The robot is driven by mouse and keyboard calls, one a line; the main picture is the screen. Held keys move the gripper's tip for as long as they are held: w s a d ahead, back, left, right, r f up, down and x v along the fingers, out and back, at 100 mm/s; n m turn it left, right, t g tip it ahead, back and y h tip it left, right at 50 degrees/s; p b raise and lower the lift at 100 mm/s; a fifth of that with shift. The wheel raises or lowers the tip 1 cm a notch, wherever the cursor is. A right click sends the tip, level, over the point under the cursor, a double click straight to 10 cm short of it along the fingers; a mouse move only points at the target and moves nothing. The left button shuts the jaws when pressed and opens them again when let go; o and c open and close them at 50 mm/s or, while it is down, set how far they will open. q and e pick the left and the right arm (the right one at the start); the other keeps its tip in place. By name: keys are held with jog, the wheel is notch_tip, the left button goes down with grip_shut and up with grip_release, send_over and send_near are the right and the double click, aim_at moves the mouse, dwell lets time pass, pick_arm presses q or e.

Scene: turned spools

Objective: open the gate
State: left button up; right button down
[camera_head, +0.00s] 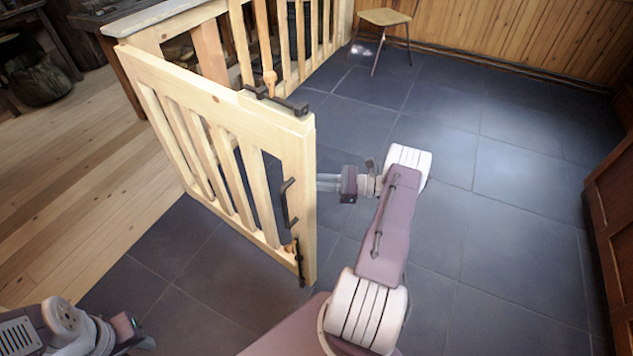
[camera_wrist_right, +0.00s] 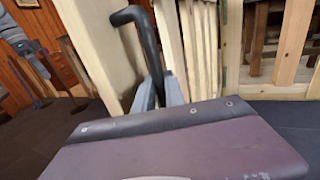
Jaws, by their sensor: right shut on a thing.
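The pale wooden slatted gate (camera_head: 205,108) stands upright at the left of the head view, its end post nearest my right arm. A black handle (camera_head: 290,203) is on the post's near face. A black latch with a wooden knob (camera_head: 270,82) lies on the top, and a dark bolt (camera_head: 299,262) is low on the post. My right gripper (camera_head: 326,183) reaches behind the post, its fingertips hidden there. The right wrist view shows it shut on a dark bent handle (camera_wrist_right: 150,50) beside the post. My left gripper (camera_head: 142,341) is at the bottom left, away from the gate.
A slatted railing (camera_head: 210,48) runs behind the gate. A chair (camera_head: 384,18) stands at the back by the panelled wall (camera_head: 520,35). A brown wooden panel (camera_head: 612,215) bounds the right side. The dark tiled floor (camera_head: 500,215) between is clear.

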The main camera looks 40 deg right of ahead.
jog(key=shift+d, duration=0.15)
jog(key=c, duration=1.4)
grip_release()
jog(key=shift+w, duration=0.1)
jog(key=v, duration=0.9)
